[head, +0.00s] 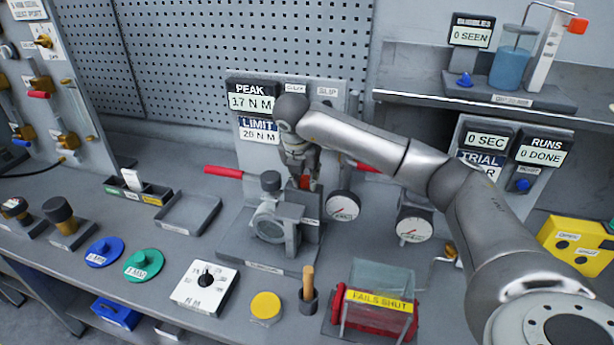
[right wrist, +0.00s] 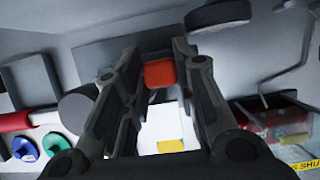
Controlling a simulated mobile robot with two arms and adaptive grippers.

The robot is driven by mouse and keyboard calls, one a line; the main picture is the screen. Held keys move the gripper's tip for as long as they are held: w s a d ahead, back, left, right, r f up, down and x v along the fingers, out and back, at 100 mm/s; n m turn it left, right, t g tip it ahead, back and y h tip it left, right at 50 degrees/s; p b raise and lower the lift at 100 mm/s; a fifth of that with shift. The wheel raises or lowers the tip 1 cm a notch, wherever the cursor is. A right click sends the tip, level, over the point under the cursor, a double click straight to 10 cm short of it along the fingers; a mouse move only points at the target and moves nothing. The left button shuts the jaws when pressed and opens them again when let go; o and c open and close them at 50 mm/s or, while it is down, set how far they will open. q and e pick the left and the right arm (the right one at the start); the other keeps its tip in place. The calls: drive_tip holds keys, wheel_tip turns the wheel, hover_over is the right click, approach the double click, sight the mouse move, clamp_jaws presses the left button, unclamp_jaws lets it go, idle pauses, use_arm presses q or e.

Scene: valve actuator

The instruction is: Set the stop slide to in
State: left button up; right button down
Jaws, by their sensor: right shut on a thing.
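The stop slide appears to be the small orange-red block (head: 305,182) at the valve actuator (head: 270,218), a grey unit on a plate in the middle of the bench. In the right wrist view, the orange-red block (right wrist: 159,73) lies between the fingertips of my right gripper (right wrist: 157,58). My right gripper (head: 301,172) points down over the actuator and is shut on this block. The gripper and arm hide part of the slide and its surroundings. I cannot read any in or out marking on it. My left gripper is not in view.
Red bar ends (head: 223,172) stick out beside the actuator. Round gauges (head: 342,206) stand to its right, close to my arm. A display panel (head: 250,160) rises behind. In front are a dial box (head: 205,287), a wooden-handled tool (head: 308,283) and a clear-covered red unit (head: 378,300).

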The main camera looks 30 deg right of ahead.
drive_tip(key=shift+w+a+b, duration=0.5)
drive_tip(key=shift+w+b, duration=0.05)
drive_tip(key=shift+w, duration=0.05)
drive_tip(key=shift+w+a, duration=0.15)
drive_tip(key=c, duration=1.2)
unclamp_jaws()
drive_tip(key=shift+o, duration=0.2)
drive_tip(key=shift+r, duration=0.1)
